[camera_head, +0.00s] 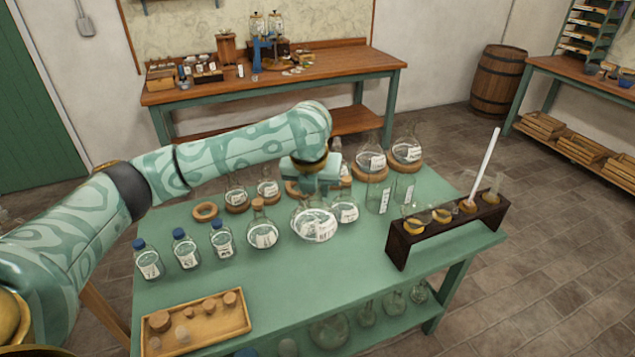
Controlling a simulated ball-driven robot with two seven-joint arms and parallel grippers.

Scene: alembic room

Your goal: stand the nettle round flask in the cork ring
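An empty cork ring (205,211) lies on the green table at the left. A large clear round flask (314,224) with a white label stands near the table's middle. My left gripper (313,190) points down directly above it and hides its neck. The fingers are too small and covered to show whether they are open or shut on the neck. Other round flasks, such as one with a cork stopper (262,234) and one just right of the large flask (345,210), stand close by. The labels are too small to read, so I cannot tell which is nettle. My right gripper is out of view.
Flasks on cork rings (370,160) stand along the back. Blue-capped bottles (186,252) line the left. A dark rack (447,228) with a tall white rod stands right, and a wooden tray (197,322) of corks sits front left. The front middle of the green table (300,275) is clear.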

